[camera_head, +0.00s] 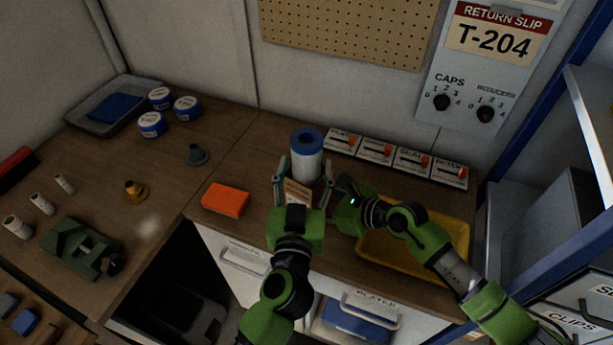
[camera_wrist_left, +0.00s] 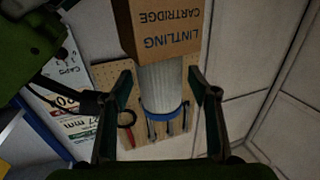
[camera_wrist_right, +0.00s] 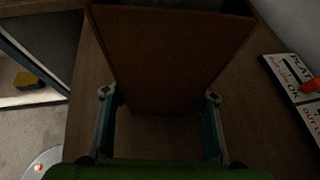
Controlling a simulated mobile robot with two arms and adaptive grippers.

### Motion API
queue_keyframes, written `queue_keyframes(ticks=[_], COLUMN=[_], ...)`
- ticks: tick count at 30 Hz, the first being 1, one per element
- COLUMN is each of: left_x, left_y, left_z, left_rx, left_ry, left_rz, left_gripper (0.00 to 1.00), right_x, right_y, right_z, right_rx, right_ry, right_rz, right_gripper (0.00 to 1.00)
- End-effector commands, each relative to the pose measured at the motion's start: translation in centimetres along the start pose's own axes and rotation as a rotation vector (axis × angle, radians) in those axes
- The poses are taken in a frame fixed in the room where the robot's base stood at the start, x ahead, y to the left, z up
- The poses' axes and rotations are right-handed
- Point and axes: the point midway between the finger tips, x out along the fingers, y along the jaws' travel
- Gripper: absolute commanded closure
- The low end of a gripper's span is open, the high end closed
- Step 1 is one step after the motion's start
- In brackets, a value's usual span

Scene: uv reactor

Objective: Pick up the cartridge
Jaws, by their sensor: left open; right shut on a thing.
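The cartridge (camera_head: 307,166) is a white pleated cylinder with a blue end ring. It stands partly out of a brown cardboard box (camera_head: 297,193), and in the left wrist view the box (camera_wrist_left: 170,28) reads "LINTLING CARTRIDGE". My left gripper (camera_head: 304,172) is open, with one finger on each side of the cartridge (camera_wrist_left: 163,88); a gap shows on both sides. My right gripper (camera_head: 340,190) is shut on the box, whose brown face (camera_wrist_right: 165,60) fills the space between its fingers in the right wrist view. The cartridge's lower part is hidden in the box.
An orange block (camera_head: 225,199) lies on the bench left of my grippers. A yellow tray (camera_head: 440,262) lies under my right arm. Several switch cards (camera_head: 396,157) line the back wall. White-and-blue tubs (camera_head: 151,124) and a grey tray (camera_head: 92,117) stand at back left.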

Motion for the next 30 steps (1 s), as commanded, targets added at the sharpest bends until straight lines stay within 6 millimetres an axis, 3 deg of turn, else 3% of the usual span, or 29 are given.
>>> queue_keyframes(ticks=[6,14,20,30], left_x=[2.7,2.9,2.9,3.0], left_y=[0.0,0.0,0.0,0.0], left_z=[0.0,0.1,0.1,-0.7], left_rx=[0.001,0.001,0.001,0.0], left_ry=[0.0,-0.001,-0.001,0.004], left_rz=[-0.001,0.0,0.0,-0.001], left_gripper=[0.46,0.46,0.95,0.97], right_x=[0.0,0.0,0.0,0.0], right_y=[0.1,0.1,0.1,0.1], right_z=[-0.4,-0.4,-0.4,-0.4], right_rx=[0.001,0.001,0.001,0.001], right_ry=[0.007,0.007,0.007,0.007], right_rz=[0.002,0.001,0.001,0.001], right_gripper=[0.59,0.59,0.59,0.59])
